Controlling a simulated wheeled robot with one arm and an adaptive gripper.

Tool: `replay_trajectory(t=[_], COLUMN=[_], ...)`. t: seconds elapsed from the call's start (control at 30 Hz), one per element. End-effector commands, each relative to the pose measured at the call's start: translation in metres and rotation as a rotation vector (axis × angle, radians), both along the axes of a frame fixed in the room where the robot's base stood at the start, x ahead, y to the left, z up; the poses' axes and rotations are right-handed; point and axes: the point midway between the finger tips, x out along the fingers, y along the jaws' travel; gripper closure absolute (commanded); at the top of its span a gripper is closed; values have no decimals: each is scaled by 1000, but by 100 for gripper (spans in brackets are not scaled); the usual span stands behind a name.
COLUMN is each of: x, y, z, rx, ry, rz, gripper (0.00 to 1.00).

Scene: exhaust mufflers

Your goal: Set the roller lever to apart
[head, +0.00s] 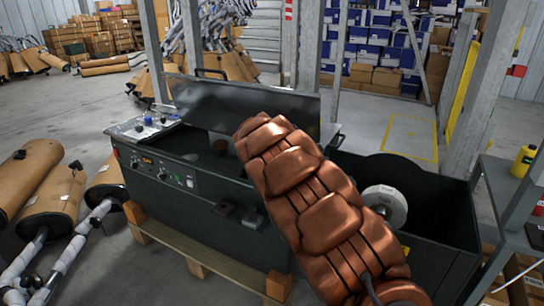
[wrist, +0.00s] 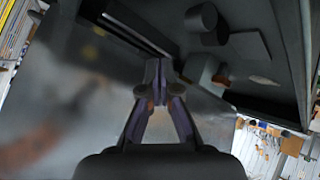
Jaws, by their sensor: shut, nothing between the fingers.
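The dark machine (head: 190,195) stands on a wooden pallet, with a control panel and a raised plate on top. I cannot single out the roller lever for certain. In the wrist view a dark cylinder (wrist: 203,18) and a flat grey piece (wrist: 238,50) show on the machine, beyond and to the right of my gripper (wrist: 158,72). My gripper's fingers are together, with nothing seen between them. In the head view my copper-coloured arm covers the machine's middle and hides the gripper. A pale round wheel (head: 385,205) shows just right of the arm.
A black open bin (head: 435,205) adjoins the machine at right. A raised dark plate (head: 245,103) stands at its back. Cardboard-wrapped mufflers (head: 55,205) lie on the floor at left. A grey post (head: 485,95) and a bench stand at right. Open floor lies behind.

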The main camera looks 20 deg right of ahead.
Motion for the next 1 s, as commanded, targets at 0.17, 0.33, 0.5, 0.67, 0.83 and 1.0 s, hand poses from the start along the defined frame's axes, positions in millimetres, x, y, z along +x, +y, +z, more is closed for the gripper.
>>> replay_trajectory(t=[0.17,0.33,0.5,0.67,0.83,1.0], x=[-14,-23,-25,-25,-28,-56], y=[8,12,13,13,11,-7], z=[11,15,17,16,21,54], rx=[-1,-1,0,0,0,3], ry=[1,1,0,0,3,38], rz=[1,0,0,0,-4,-56], gripper=[100,100,100,100,100,100])
